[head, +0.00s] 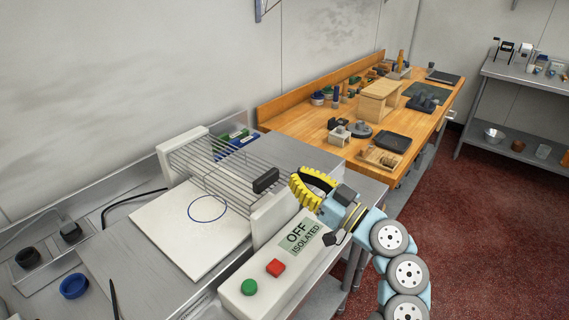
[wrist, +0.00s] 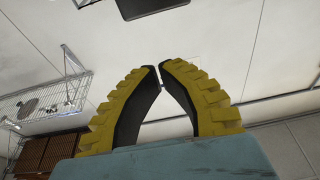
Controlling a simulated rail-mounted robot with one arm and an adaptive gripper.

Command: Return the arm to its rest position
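My gripper (head: 300,177) has yellow ribbed fingers with black inner pads. It is raised near the right end of the wire guard, beside the guard's dark handle (head: 266,180), and looks apart from it. In the wrist view my gripper (wrist: 160,69) has its two fingertips drawn together, with nothing seen held between them. My pale blue arm with grey round joints bends up from the lower right of the head view.
The wire guard (head: 225,170) stands over a white board (head: 180,235). A control box (head: 262,270) reads "OFF ISOLATED". A wooden bench (head: 300,120) with tools is behind, and a metal shelf (head: 520,75) at right. Red floor between them is clear.

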